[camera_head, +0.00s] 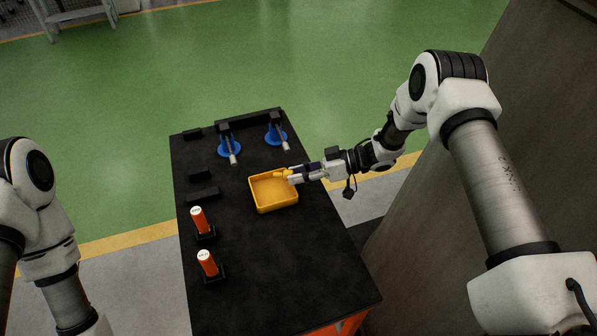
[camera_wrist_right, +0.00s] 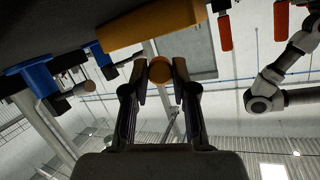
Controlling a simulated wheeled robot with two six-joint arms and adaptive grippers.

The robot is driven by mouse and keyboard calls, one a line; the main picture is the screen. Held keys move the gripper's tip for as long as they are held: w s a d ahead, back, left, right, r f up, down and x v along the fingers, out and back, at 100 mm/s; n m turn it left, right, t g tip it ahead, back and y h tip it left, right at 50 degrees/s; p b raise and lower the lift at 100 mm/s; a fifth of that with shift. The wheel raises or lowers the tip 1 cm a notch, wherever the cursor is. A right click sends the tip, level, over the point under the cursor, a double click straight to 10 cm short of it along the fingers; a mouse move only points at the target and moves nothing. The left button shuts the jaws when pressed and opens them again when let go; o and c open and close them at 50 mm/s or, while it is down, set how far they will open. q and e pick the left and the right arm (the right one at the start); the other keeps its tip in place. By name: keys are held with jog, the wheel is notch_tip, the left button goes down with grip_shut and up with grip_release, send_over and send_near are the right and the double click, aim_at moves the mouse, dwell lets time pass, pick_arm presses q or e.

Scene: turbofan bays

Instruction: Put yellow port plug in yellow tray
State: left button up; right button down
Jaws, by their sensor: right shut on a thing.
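The yellow tray (camera_head: 275,208) is a shallow, open square box on the black table. My right gripper (camera_head: 290,175) is at the tray's far right edge, shut on the yellow port plug (camera_head: 282,172). In the right wrist view the round end of the plug (camera_wrist_right: 160,70) shows between the two fingertips (camera_wrist_right: 160,76). The tray's outer side (camera_wrist_right: 150,25) shows just beyond it. The plug appears above or close to the tray rim; I cannot tell whether they touch. My left arm shows at the left edge, but its gripper is out of the picture.
The black table (camera_head: 290,275) also holds two orange cylinders with white tops (camera_head: 198,219) (camera_head: 207,263) in black holders at the left. Two blue round pieces with grey rods (camera_head: 229,146) (camera_head: 275,135) stand at the far end. The near table surface is clear.

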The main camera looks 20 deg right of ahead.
jog(key=shift+f, duration=0.35)
jog(key=shift+f, duration=0.15)
jog(key=shift+f+b, duration=0.5)
jog(key=shift+b, duration=0.1)
jog(key=shift+s, duration=0.1)
jog(key=c, duration=0.9)
grip_release()
jog(key=shift+a, duration=0.1)
jog(key=shift+f, duration=0.1)
